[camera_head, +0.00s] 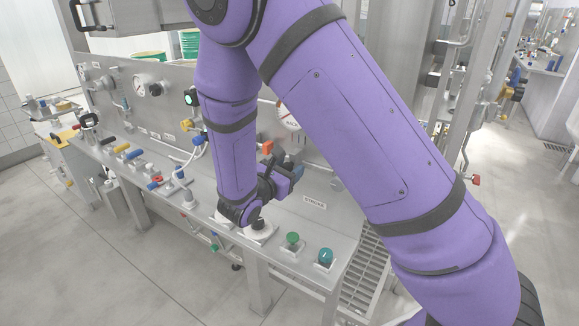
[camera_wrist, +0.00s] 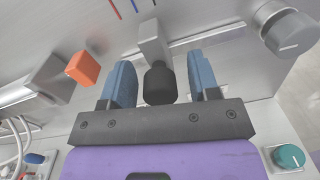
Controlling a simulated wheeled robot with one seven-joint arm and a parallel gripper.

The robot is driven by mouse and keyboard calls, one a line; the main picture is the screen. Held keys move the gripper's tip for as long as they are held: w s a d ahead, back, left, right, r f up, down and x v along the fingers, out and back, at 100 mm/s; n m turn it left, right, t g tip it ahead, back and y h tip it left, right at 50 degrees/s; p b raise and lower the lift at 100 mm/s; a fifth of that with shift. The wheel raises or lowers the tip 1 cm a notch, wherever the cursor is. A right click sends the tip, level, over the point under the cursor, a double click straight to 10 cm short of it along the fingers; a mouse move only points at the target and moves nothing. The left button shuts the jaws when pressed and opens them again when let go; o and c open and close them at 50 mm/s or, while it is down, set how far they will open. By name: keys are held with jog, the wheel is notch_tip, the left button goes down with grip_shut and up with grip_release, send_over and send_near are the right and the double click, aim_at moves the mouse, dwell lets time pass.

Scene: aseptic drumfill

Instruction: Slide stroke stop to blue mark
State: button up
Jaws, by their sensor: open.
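In the wrist view, the stroke stop is a grey metal block (camera_wrist: 152,38) with a black knob (camera_wrist: 159,86), on a horizontal rail (camera_wrist: 205,38). My gripper (camera_wrist: 160,66) is open, with one blue finger on each side of the knob and a visible gap to each. In the head view, my gripper (camera_head: 288,174) is at the panel above the bench, and my arm hides the stop.
An orange block (camera_wrist: 83,68) is left of my gripper and a grey round knob (camera_wrist: 289,32) is right. A teal knob (camera_head: 326,257) and a green knob (camera_head: 292,239) stand on the bench front. A STROKE label (camera_head: 314,203) lies on the bench top.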

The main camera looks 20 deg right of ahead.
jog(key=v, duration=1)
jog(key=s+d+r+m+g+y, duration=0.5)
jog(key=s+d+r+m+g, duration=0.55)
jog(key=d, duration=0.35)
jog(key=s+r+m+t+y, duration=0.6)
jog(key=s+r+m+y, duration=0.4)
jog(key=s+r+m, duration=0.1)
jog(key=shift+s+d+m, duration=0.3)
jog(key=shift+s+m, duration=0.45)
jog(key=shift+f, duration=0.1)
dwell(2.4)
